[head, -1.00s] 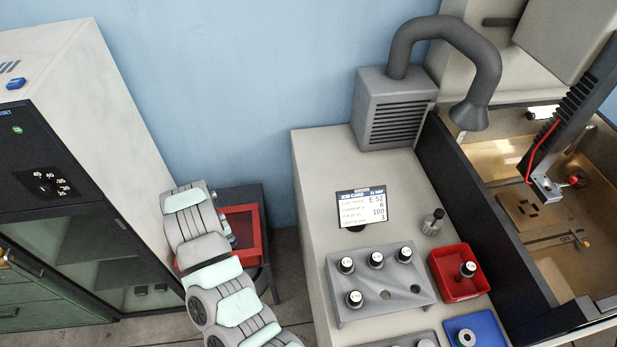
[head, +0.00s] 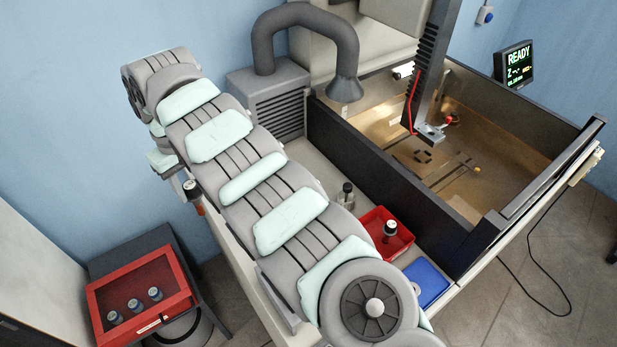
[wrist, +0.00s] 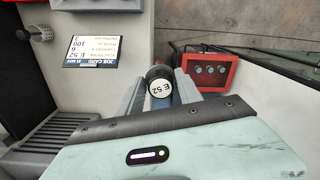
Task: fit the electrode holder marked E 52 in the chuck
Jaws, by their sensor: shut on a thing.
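The electrode holder marked E 52 (wrist: 160,89) is between the fingers of my gripper (wrist: 161,78) in the wrist view, its white label facing the camera. My gripper is shut on it. In the head view the holder (head: 192,190) shows as a dark cylinder with a pale top below the far end of my arm, near the bench's left edge and clear of the chuck. The chuck (head: 431,132) hangs at the lower end of the machine's dark column over the tank, far to the right. The job card (wrist: 93,50) reads E 52.
A red case (head: 140,295) with several holders stands at lower left. The bench bears a red bin (head: 403,246) with one holder, a blue tray (head: 428,272) and a small metal item (head: 345,197). The tank's dark wall (head: 375,180) and the grey hose (head: 300,20) rise between gripper and chuck.

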